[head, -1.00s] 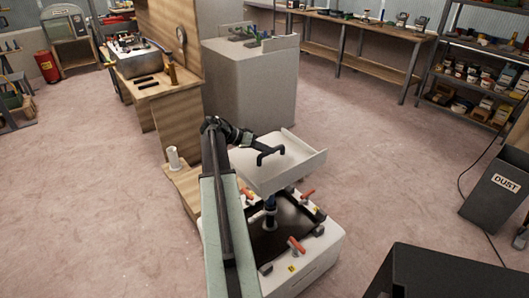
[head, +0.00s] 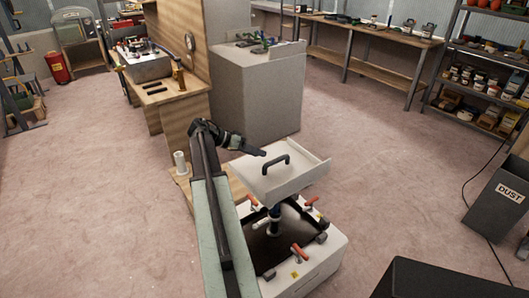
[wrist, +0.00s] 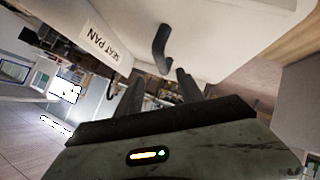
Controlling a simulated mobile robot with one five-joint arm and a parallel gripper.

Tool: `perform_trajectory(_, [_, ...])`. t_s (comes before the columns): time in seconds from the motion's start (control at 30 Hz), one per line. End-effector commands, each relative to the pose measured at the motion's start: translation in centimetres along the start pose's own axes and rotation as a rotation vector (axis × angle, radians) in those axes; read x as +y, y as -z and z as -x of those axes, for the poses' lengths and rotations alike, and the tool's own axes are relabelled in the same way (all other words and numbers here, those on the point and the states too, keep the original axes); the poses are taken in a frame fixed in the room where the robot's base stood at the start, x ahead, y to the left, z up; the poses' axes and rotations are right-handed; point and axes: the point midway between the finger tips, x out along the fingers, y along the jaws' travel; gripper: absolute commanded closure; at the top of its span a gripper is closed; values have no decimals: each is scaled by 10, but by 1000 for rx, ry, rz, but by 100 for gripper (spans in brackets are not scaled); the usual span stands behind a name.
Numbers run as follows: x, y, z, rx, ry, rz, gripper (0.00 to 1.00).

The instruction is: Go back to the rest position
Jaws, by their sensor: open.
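My gripper (head: 260,151) is open and empty at the end of my arm, just left of the black handle (head: 277,162) in the head view. The handle stands on a white tray-like pan (head: 300,178) with raised edges. The pan sits above a white base (head: 325,262) with a dark top. In the wrist view, my two fingers (wrist: 160,84) are spread apart. The black handle (wrist: 162,48) shows beyond them, with a visible gap. The pan's side carries a "SEAT PAN" label (wrist: 101,41).
A grey-white cabinet (head: 255,95) stands behind the pan. A wooden bench (head: 180,108) with tools is at the left. A grey DUST bin (head: 497,195) and a cable are at the right. Open floor (head: 385,170) lies between the pan and the bin.

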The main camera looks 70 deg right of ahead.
Motion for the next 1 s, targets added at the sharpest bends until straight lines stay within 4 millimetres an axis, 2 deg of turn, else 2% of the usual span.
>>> perform_trajectory(0.67, [0,-1,1,0,0,0,55])
perform_trajectory(0.73, [-5,-4,9,7,9,8,55])
perform_trajectory(0.77, [-10,-7,17,15,18,15,55])
perform_trajectory(0.87, [-36,-27,66,59,73,61,55])
perform_trajectory(0.97, [-59,-70,137,118,159,131,55])
perform_trajectory(1.0, [-66,-92,164,130,200,162,55])
